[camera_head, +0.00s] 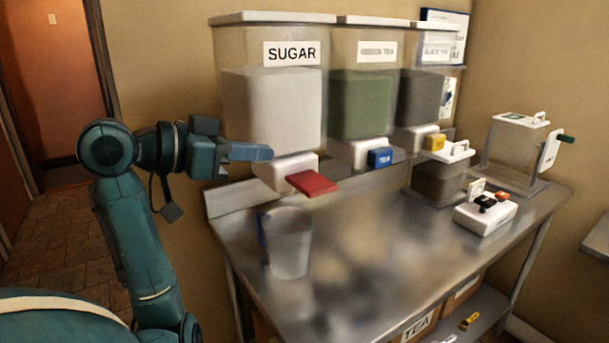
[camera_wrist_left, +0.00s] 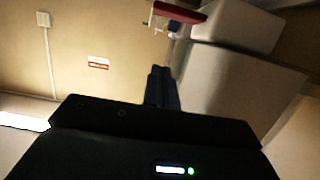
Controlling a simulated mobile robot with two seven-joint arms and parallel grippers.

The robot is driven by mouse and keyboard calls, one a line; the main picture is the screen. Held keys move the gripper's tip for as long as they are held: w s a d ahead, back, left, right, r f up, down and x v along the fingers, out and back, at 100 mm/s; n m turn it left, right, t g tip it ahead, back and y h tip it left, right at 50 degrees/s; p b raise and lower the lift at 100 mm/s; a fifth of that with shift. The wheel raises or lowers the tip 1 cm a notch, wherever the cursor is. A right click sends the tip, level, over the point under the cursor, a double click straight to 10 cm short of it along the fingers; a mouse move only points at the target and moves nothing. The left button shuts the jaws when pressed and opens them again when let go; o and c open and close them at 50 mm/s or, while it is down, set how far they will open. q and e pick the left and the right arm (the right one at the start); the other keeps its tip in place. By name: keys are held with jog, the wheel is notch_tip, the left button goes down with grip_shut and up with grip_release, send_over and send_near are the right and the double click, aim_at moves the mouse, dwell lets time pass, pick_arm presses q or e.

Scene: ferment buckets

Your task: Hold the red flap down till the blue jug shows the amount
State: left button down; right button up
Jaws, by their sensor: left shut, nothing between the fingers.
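The red flap (camera_head: 312,184) sticks out from the white spout under the sugar dispenser (camera_head: 270,110). It also shows at the top of the left wrist view (camera_wrist_left: 180,12). The jug (camera_head: 290,248), clear grey with a blue handle on its left, stands upright on the table below the spout. Its fill level is too blurred to read. My left gripper (camera_head: 265,153) is shut and empty, up and to the left of the flap and apart from it in the head view. Its closed fingers also show in the left wrist view (camera_wrist_left: 162,82). My right gripper is out of view.
A dispenser of green tea (camera_head: 360,100) with a blue flap (camera_head: 380,158) and another with a yellow flap (camera_head: 434,142) stand to the right. A white box with knobs (camera_head: 485,218) sits on the steel table (camera_head: 380,240). The table's middle is clear.

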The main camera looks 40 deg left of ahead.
pick_arm(q)
jog(key=p, duration=0.1)
send_over(305, 186)
jog(key=shift+s+f, duration=0.2)
jog(key=shift+f, duration=0.3)
jog(key=shift+s+f, duration=0.15)
jog(key=shift+f, duration=0.35)
notch_tip(305, 186, down, 3)
jog(key=shift+w+d+f, duration=0.1)
jog(key=shift+w+f, duration=0.05)
jog(key=shift+f, duration=0.5)
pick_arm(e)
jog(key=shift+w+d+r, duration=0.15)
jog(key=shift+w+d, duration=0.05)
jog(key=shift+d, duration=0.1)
pick_arm(q)
jog(key=shift+w, duration=0.15)
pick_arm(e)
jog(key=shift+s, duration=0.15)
